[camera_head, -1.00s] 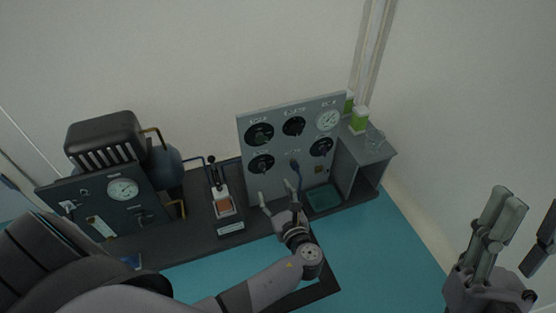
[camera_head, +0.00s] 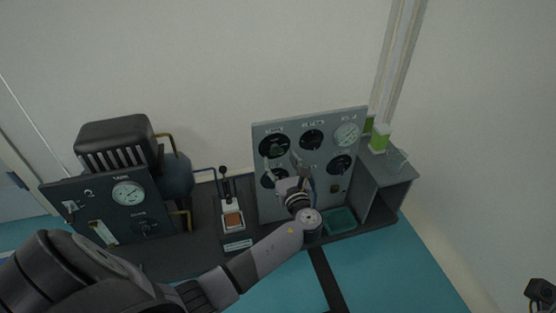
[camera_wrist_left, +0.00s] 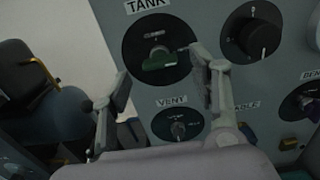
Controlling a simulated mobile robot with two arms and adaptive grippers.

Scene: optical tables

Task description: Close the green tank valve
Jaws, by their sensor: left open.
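The green tank valve (camera_wrist_left: 158,60) is a green bar handle on a round black dial under the TANK label in the left wrist view. The bar lies nearly level in that view. In the head view the dial (camera_head: 276,141) is at the panel's upper left, partly hidden by my fingers. My left gripper (camera_head: 284,160) is open in front of the panel. In the left wrist view its fingers (camera_wrist_left: 163,88) stand apart below and to either side of the handle, with nothing between them. A dark part at the lower right of the head view seems to belong to my right arm; its fingers do not show clearly.
The grey panel (camera_head: 317,115) also holds a VENT knob (camera_wrist_left: 179,125), a black knob (camera_wrist_left: 257,38) and a white gauge (camera_head: 347,134). A dark gauge box (camera_head: 98,193) stands left. The blue table (camera_head: 385,270) is clear in front.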

